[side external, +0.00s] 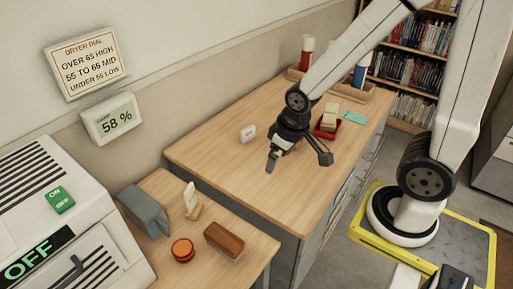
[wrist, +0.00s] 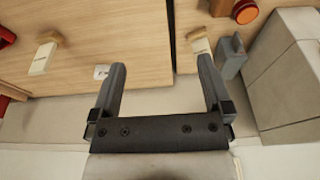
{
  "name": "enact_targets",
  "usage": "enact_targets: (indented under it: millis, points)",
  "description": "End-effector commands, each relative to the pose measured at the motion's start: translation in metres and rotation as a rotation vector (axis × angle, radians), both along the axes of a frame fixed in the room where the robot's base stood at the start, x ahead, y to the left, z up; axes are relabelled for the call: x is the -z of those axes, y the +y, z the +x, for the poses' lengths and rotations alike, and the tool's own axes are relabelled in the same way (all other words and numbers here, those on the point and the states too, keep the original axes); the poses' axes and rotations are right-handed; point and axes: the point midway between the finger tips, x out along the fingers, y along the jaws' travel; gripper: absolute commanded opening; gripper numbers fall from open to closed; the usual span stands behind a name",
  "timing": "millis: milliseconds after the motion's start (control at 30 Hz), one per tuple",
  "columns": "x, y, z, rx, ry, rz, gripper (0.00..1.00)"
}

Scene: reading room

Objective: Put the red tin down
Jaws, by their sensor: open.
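The red tin (side external: 182,250), small and round with an orange top, stands on the lower side table (side external: 165,188) at the front left. It also shows at the top right of the wrist view (wrist: 245,11). My gripper (side external: 299,160) is above the larger desk, away to the upper right of the tin. Its two fingers are spread wide with nothing between them, as the wrist view also shows (wrist: 162,68). Nothing touches the tin.
Around the tin stand a brown block (side external: 224,239), a grey holder (side external: 143,211) and a pale upright piece (side external: 191,203). The OFF machine (side external: 75,215) is left. The desk (side external: 225,105) holds a small white card (side external: 248,133) and red tray (side external: 318,133); its middle is mostly clear.

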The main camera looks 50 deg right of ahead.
Motion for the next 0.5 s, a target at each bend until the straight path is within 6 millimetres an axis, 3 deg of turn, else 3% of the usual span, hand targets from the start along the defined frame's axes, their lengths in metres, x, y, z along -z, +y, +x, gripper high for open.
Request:
enact_targets:
  millis: [267,500]
  points:
    - [0.007,0.011,0.015,0.106,0.021,0.054,1.0]
    - [0.025,0.038,0.048,0.367,0.074,0.173,1.0]
